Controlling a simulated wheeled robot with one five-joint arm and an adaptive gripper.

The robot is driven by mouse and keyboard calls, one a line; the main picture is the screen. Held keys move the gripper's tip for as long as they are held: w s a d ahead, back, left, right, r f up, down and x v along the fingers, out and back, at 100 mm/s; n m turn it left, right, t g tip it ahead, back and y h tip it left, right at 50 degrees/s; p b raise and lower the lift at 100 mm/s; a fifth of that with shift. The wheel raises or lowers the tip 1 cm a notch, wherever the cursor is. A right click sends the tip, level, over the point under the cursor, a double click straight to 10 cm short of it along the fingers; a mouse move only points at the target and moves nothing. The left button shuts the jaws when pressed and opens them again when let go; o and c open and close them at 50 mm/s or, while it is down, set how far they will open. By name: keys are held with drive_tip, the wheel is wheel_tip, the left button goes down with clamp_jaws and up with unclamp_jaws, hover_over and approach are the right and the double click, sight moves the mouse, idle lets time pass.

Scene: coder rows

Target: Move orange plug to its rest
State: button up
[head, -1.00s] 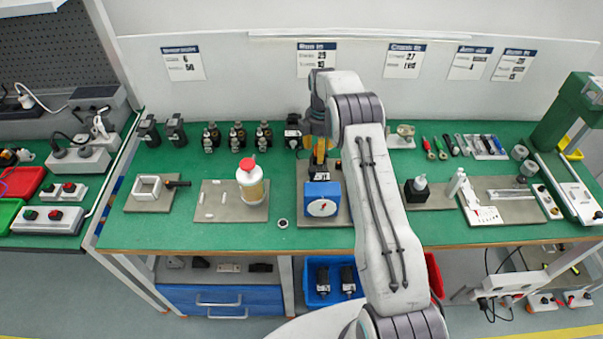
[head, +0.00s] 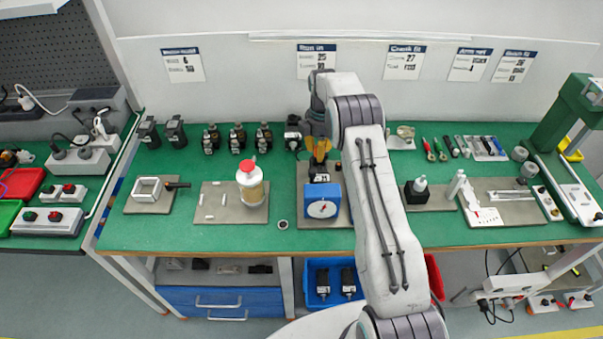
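My gripper (head: 319,158) points down over the grey plate (head: 310,222) in the middle of the green bench, behind the blue box with a white dial (head: 322,208). Its fingers look yellow-orange and are small here. A black block with a pale label (head: 320,176) stands just below the fingertips; I cannot tell whether they touch it. I cannot clearly make out the orange plug or its rest. A small orange item (head: 8,158) lies at the far left on the other bench, too small to identify.
A bottle with a red cap (head: 251,180) stands left of the dial box. Several black devices (head: 237,137) line the bench's back. The bench's front left strip is clear.

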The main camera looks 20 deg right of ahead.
clamp_jaws()
drive_tip(key=shift+r, duration=0.3)
drive_tip(key=shift+r+p, duration=1.55)
drive_tip(key=shift+r, duration=0.7)
